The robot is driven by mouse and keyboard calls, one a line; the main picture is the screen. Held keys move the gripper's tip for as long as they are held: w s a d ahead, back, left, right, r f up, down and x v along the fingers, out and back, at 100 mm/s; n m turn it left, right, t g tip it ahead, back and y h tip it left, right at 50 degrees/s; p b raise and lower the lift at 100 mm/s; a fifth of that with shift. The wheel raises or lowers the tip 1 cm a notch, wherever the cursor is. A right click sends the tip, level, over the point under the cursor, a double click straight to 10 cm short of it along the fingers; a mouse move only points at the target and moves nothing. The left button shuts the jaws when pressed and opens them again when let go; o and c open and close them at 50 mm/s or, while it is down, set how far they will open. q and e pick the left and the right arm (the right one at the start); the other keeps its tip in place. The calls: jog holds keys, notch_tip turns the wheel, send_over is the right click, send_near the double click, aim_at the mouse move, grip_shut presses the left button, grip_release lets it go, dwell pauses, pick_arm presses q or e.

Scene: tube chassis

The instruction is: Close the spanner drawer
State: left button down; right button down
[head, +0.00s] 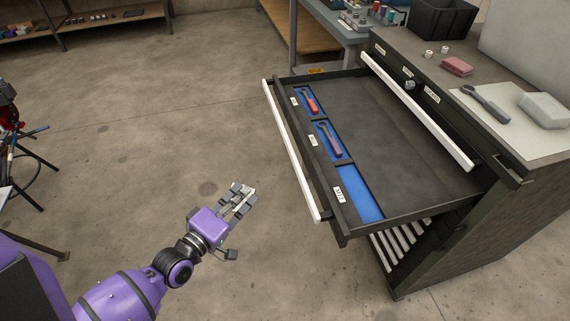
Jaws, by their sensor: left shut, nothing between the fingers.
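The spanner drawer (408,147) is pulled far out of the dark tool cabinet (455,240). Its long white handle bar (292,152) runs along the front edge. Inside, a red-handled spanner (308,101) and a darker spanner (330,140) lie in blue slots at the handle side. A third blue slot (359,194) is empty. My left gripper (245,192) is shut and empty, to the left of the handle bar and apart from it, over the floor. My right gripper is not in view.
A spanner (485,103), a grey block (544,110) and a pink block (457,66) lie on the cabinet top. A black bin (442,18) stands at its far end. A workbench (340,32) stands behind.

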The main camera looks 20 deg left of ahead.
pick_arm(q)
jog(key=w+d+r+n+t+p, duration=0.1)
jog(key=w+d+n, duration=0.3)
jog(key=w, duration=0.8)
jog(key=shift+d+r+y+p, duration=0.3)
jog(key=shift+r+y+p, duration=0.05)
jog(key=shift+y+p, duration=0.1)
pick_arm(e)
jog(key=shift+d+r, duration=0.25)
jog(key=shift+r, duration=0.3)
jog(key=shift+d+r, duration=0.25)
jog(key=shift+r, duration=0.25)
pick_arm(q)
jog(key=shift+d, duration=0.1)
